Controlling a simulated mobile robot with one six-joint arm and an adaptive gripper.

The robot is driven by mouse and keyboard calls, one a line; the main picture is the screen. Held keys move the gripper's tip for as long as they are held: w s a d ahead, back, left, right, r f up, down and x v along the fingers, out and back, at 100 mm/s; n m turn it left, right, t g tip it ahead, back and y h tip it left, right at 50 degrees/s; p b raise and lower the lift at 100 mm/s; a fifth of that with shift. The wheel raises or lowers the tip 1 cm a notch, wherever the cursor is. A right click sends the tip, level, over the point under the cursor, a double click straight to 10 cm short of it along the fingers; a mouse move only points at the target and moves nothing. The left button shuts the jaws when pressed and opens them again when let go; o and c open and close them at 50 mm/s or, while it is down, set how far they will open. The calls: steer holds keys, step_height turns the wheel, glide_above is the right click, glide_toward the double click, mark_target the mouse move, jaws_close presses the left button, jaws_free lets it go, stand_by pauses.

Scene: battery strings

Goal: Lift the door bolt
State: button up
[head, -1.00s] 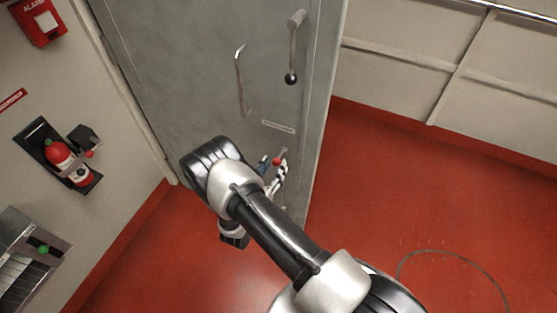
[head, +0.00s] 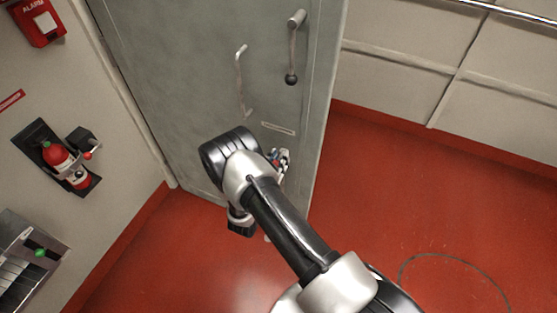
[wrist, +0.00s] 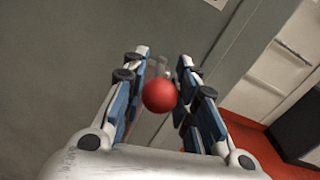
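The door bolt shows in the wrist view as a red ball knob (wrist: 159,95) on a short metal stem, against the grey door (wrist: 70,60). My gripper (wrist: 163,60) is open, with one finger on each side of the knob. The knob looks closer to the right finger; I cannot tell whether it touches. In the head view my gripper (head: 281,160) is low on the door (head: 180,70), close to its right edge and partly behind my arm. The bolt is mostly hidden there.
A lever with a black ball (head: 291,79) and a bar handle (head: 240,80) are higher on the door. A fire extinguisher (head: 58,158) and a red alarm box (head: 37,20) are on the left wall. The red floor (head: 400,190) at right is clear.

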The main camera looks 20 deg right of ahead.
jaws_close()
stand_by(0.4)
